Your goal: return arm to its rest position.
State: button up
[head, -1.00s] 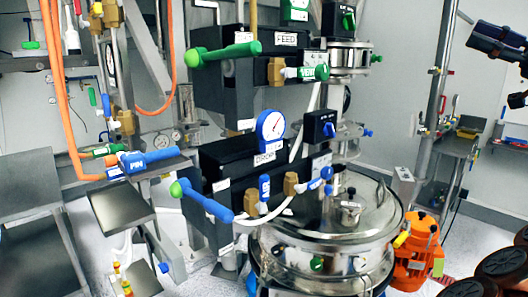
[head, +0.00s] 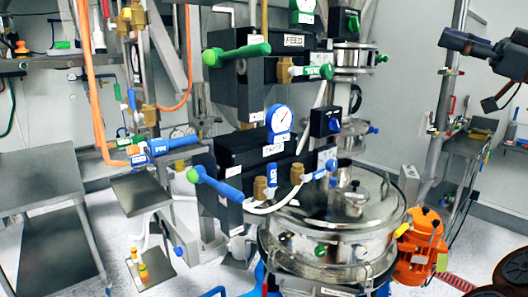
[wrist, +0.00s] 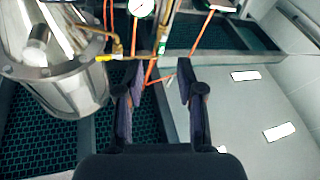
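My gripper shows in the wrist view (wrist: 162,85). Its two dark fingers stand well apart with nothing between them, so it is open and empty. In the head view a dark part of my arm (head: 485,45) reaches in from the upper right edge, in the air and clear of the sifter equipment. The fingertips cannot be made out clearly there.
The steel sifter vessel (head: 335,220) stands at centre right, beside an orange motor (head: 420,245). A blue-handled valve (head: 215,185) and a green-handled one (head: 236,54) jut left. Steel shelves (head: 45,185) stand at left. A steel vessel (wrist: 60,55) is left of my fingers.

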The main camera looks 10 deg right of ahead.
jog(key=w+a+f+m+g, duration=0.2)
jog(key=w+a+f+g, duration=0.15)
jog(key=a, duration=0.65)
jog(key=w+a+f+m+g, duration=0.25)
jog(key=a+f, duration=0.25)
jog(key=a, duration=0.6)
jog(key=s+a+f+m+g+h, duration=0.1)
jog(key=s+a+f+g+h, duration=0.15)
jog(key=a+f, duration=0.5)
jog(key=s+a+f+m+g+h, duration=0.2)
jog(key=s+a+f, duration=0.2)
jog(key=a+f, duration=0.3)
jog(key=s+f+m+g+h, duration=0.1)
jog(key=s+f+g+h, duration=0.15)
jog(key=s+f, duration=0.5)
jog(key=s+f+m+g+h, duration=0.1)
jog(key=s+f+h, duration=0.25)
jog(key=f, duration=0.65)
jog(key=s+d+f+m+g+h, duration=0.1)
jog(key=s+d+f+h, duration=0.1)
jog(key=s+d+f, duration=0.3)
jog(key=s+d+f+m+g+h, duration=0.1)
jog(key=s+d+f+m+h, duration=0.1)
jog(key=s+d+f, duration=0.3)
jog(key=s+f+h, duration=0.1)
jog(key=s+f, duration=0.2)
jog(key=s, duration=0.2)
jog(key=shift+s, duration=0.15)
